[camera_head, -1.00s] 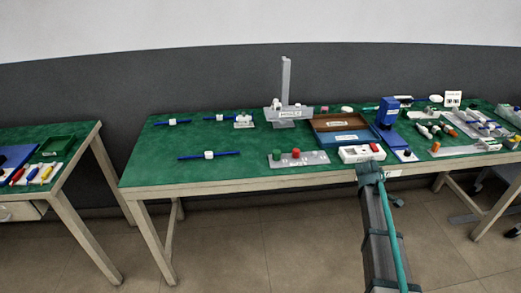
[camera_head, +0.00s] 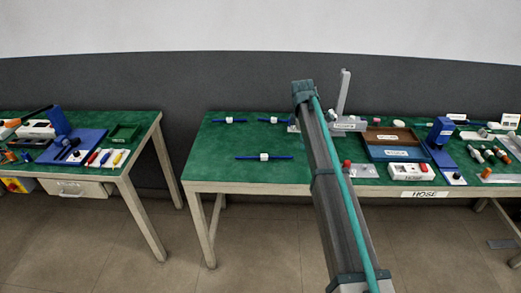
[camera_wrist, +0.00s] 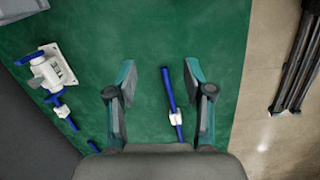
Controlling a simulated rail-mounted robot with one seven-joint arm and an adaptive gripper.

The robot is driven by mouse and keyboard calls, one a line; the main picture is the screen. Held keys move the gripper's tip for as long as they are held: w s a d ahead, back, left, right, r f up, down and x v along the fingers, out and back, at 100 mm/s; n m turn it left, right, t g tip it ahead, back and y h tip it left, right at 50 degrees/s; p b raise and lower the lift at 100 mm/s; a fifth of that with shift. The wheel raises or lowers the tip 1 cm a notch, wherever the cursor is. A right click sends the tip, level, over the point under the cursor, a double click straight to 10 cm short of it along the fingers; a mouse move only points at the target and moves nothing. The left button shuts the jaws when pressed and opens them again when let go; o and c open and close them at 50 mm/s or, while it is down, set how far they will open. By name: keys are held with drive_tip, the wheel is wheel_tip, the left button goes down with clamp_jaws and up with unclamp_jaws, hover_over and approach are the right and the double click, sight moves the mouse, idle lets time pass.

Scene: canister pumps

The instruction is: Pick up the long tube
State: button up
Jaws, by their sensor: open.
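The longest-looking blue tube (camera_head: 281,157), with a white fitting (camera_head: 264,157) at its middle, lies near the front of the green table. In the wrist view this blue tube (camera_wrist: 167,88) and its white fitting (camera_wrist: 175,118) show between the fingers, nearer the right one. My gripper (camera_wrist: 160,70) is open and empty, with its height above the tube unclear. It cannot be made out in the head view. Two shorter-looking blue tubes, one at the back left (camera_head: 216,121) and one beside it (camera_head: 262,119), also have white fittings.
A white fixture on a square plate (camera_wrist: 69,61) stands left of the gripper. Green surface around the front tube is clear. A second table (camera_head: 90,180) stands left.

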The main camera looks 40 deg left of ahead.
drive_tip(key=s+a+r+n+g+p, duration=0.2)
drive_tip(key=s+a, duration=0.6)
drive_tip(key=a, duration=0.4)
hover_over(266, 155)
drive_tip(key=shift+y, duration=0.3)
wheel_tip(266, 155, down, 5)
drive_tip(key=shift+f+p, duration=0.1)
drive_tip(key=shift+p, duration=0.3)
drive_tip(key=shift+d+f+p, duration=0.1)
drive_tip(key=shift+f+p, duration=0.75)
drive_tip(key=shift+f, duration=1.75)
drive_tip(key=shift+c, duration=0.3)
clamp_jaws()
